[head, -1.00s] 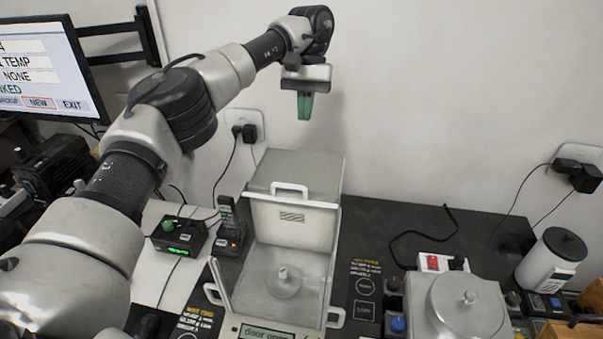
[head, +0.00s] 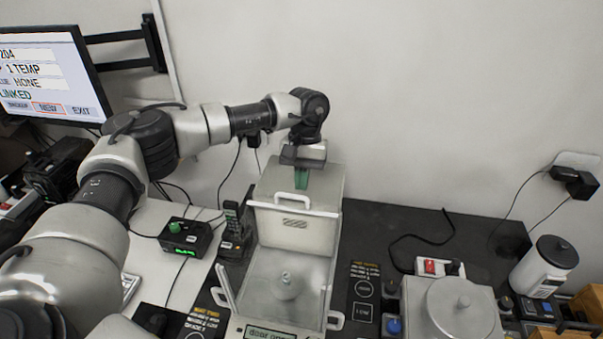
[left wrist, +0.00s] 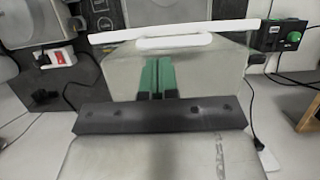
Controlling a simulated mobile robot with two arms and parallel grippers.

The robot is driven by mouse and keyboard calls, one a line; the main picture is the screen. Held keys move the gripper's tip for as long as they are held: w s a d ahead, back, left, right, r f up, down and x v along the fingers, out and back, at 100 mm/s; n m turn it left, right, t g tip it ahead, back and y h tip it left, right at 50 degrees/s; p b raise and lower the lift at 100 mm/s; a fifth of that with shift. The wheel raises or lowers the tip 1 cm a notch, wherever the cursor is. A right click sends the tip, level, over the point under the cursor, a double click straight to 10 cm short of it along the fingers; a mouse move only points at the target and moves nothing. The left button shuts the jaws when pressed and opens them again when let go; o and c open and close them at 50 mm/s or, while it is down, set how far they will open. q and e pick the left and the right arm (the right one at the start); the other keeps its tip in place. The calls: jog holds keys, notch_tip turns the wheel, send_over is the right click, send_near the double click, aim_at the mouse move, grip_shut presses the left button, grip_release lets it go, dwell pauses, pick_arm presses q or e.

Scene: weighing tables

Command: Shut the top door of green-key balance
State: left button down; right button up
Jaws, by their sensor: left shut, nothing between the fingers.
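The balance (head: 287,330) stands in the middle of the table, with a display that seems to read "door open". Its top door (head: 268,188) is slid to the back, so the chamber with a round pan (head: 286,285) is open from above. The door's white handle (head: 291,204) is at its front edge, and it also shows in the left wrist view (left wrist: 175,42). My left gripper (head: 301,185) is shut and empty, with green fingertips just behind the handle, over the door. Whether the tips touch the door I cannot tell. My right gripper is not in view.
A box with a green knob (head: 186,238) and a handset (head: 232,222) stand left of the balance. A second balance (head: 452,312) with a round lid is at the right, near a white canister (head: 545,267). The wall is close behind.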

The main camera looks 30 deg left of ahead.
pick_arm(q)
jog(key=shift+s+d, duration=0.1)
jog(key=shift+s, duration=0.15)
jog(key=shift+f, duration=0.1)
jog(key=shift+w, duration=0.1)
jog(key=s+d+b, duration=0.2)
jog(key=s, duration=0.6)
jog(key=s+d+b, duration=0.2)
jog(key=s+b, duration=0.1)
jog(key=s, duration=0.6)
jog(key=shift+s+d, duration=0.25)
jog(key=shift+s, duration=0.05)
jog(key=shift+w, duration=0.15)
